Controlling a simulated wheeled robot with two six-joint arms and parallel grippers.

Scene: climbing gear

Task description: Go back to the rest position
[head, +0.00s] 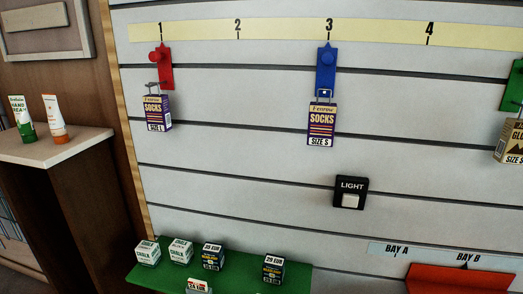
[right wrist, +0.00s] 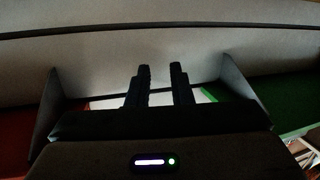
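My right gripper (right wrist: 160,72) shows in the right wrist view as two dark fingers with a narrow gap between them. Nothing is held in the gap. It is in front of the pale slatted wall, above a shelf with dark dividers on both sides. Neither arm shows in the head view, so my left gripper is out of sight.
In the head view, a red hook (head: 163,66) and a blue hook (head: 326,70) carry sock boxes. Below are a light switch (head: 351,193), a green shelf (head: 208,281) with several small boxes, and a red shelf (head: 455,280). A side counter (head: 58,147) holds two tubes.

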